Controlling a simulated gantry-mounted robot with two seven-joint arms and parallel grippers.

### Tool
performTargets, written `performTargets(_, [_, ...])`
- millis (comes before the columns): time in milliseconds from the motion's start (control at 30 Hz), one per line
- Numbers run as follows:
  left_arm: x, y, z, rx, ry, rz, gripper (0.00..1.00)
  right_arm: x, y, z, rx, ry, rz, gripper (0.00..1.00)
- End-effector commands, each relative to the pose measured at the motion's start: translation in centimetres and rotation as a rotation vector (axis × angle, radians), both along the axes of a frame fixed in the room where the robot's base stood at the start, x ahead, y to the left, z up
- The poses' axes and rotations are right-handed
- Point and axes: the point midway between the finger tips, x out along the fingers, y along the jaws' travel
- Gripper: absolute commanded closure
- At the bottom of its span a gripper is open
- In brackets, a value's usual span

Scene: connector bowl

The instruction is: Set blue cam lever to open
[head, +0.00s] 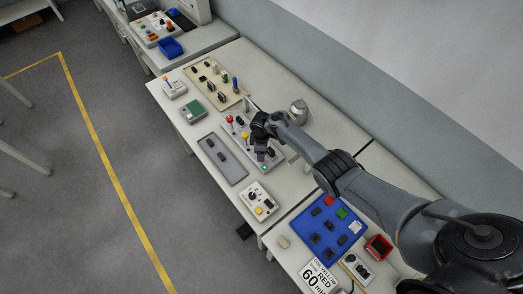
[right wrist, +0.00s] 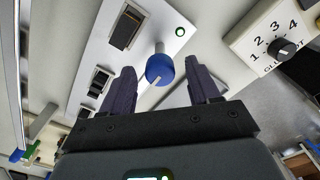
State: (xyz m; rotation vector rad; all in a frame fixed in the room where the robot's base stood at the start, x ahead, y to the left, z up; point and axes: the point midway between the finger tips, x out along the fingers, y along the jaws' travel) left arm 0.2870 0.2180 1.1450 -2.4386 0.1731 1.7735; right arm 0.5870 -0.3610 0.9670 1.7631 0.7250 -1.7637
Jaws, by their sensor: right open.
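The blue cam lever (right wrist: 160,68) shows in the right wrist view as a round blue knob on a short metal shaft. It rises from a light grey panel (right wrist: 150,22) with a lit green lamp (right wrist: 180,31) and black rocker switches. My right gripper (right wrist: 161,76) is open, with one dark finger on each side of the knob and visible gaps between. In the head view my right gripper (head: 265,153) is over this panel and hides the blue knob. A red-knobbed lever (head: 229,119) and a yellow-knobbed lever (head: 245,134) stand on the same panel. My left gripper is not in view.
A dial box (head: 258,201) stands close by; it also shows in the right wrist view (right wrist: 272,38). A flat grey panel (head: 222,158) lies to the left. A silver container (head: 298,111) stands behind my gripper. A blue board (head: 322,236) and a red bin (head: 378,247) are nearer.

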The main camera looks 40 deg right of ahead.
Motion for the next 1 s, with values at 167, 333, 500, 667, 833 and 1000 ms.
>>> performTargets(167, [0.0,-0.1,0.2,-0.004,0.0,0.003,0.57,0.0,0.0,0.3,0.001,-0.001,0.0,0.39])
performTargets(333, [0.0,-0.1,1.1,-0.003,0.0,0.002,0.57,0.1,0.0,2.2,0.001,-0.002,0.001,0.39])
performTargets(500, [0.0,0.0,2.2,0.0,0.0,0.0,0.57,0.1,0.0,5.0,0.001,-0.002,0.0,0.39])
performTargets(667, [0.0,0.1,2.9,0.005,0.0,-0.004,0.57,0.1,0.0,7.7,0.001,-0.003,0.0,0.39])
performTargets(833, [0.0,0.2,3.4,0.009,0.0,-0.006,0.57,0.1,0.1,9.7,0.001,-0.001,-0.001,0.39])
performTargets(1000, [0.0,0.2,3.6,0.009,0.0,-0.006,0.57,0.0,0.1,10.7,0.001,-0.001,0.0,0.39])
